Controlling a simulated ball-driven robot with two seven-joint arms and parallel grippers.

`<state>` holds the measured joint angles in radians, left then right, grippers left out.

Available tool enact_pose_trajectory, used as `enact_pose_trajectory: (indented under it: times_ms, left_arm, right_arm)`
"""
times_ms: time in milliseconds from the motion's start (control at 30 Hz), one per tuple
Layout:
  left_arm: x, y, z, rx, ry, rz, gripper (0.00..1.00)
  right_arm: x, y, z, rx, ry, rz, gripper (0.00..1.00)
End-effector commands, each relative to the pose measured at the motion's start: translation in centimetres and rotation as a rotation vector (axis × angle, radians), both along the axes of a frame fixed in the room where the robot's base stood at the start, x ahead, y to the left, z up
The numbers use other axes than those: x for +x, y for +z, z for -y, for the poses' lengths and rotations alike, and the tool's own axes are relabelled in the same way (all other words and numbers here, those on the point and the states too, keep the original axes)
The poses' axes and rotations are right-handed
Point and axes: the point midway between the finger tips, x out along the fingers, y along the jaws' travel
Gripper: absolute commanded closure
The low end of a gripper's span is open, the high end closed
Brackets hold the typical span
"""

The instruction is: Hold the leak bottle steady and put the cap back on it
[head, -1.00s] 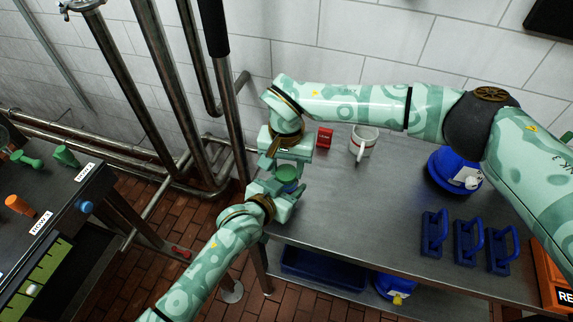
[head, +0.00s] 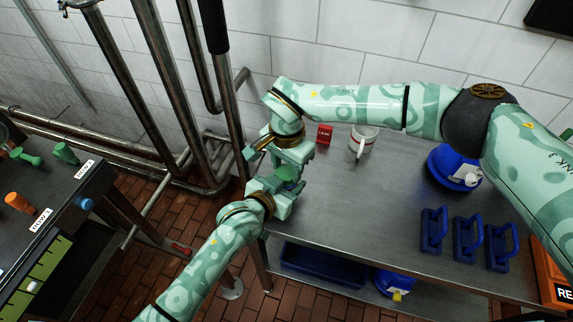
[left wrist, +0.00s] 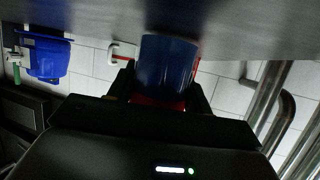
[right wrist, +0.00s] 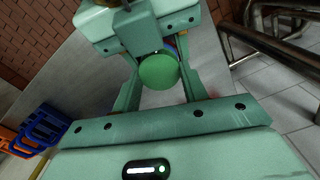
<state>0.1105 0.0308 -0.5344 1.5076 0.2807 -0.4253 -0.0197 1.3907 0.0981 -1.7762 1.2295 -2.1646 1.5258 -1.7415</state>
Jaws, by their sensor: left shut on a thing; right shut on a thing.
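The leak bottle is a blue cylinder (left wrist: 167,65), seen in the left wrist view between the fingers of my left gripper (left wrist: 160,98), with a red part below the blue. In the head view my left gripper (head: 280,191) is at the table's left edge, and my right gripper (head: 290,170) is just above it. The round green cap (right wrist: 159,71) is between the right gripper's fingers (right wrist: 157,84). A sliver of blue shows behind the cap. I cannot tell whether the cap is seated on the bottle or held just over it; the grippers hide the join.
On the steel table (head: 360,220) are a small red box (head: 324,134), a white mug (head: 358,148), a blue container (head: 448,172) and blue handled blocks (head: 468,243). An orange bin (head: 551,280) is at right. Pipes (head: 165,95) stand left of the table. The table's middle is clear.

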Motion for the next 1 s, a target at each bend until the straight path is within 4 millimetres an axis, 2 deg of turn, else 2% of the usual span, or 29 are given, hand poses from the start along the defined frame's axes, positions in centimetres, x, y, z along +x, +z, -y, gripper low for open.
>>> enact_pose_trajectory:
  times_ms: [100,200,300,633,667,700,733,1000]
  left_arm:
    - [-0.01,-0.07,-0.03,0.001,0.0,-0.002,1.0]
    - [-0.02,-0.08,-0.04,0.001,0.0,-0.002,1.0]
    - [-0.02,-0.08,-0.04,0.001,0.0,-0.002,1.0]
    - [-0.03,-0.1,-0.03,0.002,0.0,-0.002,1.0]
    - [-0.03,-0.1,-0.03,0.002,0.0,-0.002,1.0]
    - [-0.04,-0.1,-0.04,0.002,0.0,-0.002,1.0]
    - [-0.04,-0.1,-0.04,0.002,0.0,-0.002,1.0]
    - [-0.03,-0.09,-0.03,0.001,0.0,-0.002,1.0]
  right_arm:
    - [-0.06,0.02,0.04,0.0,-0.309,-0.001,0.78]
    - [-0.11,0.01,0.04,0.0,-0.514,-0.001,0.78]
    - [-0.13,0.01,0.04,0.0,-0.632,-0.001,0.78]
    - [-0.14,0.02,0.02,0.001,-0.672,-0.001,0.78]
    - [-0.13,0.02,0.02,0.001,-0.672,-0.001,0.49]
    - [-0.13,0.02,0.02,0.001,-0.671,-0.001,0.38]
    - [-0.13,0.02,0.02,0.001,-0.671,-0.001,0.35]
    - [-0.15,0.18,0.01,0.0,-0.67,-0.001,0.35]
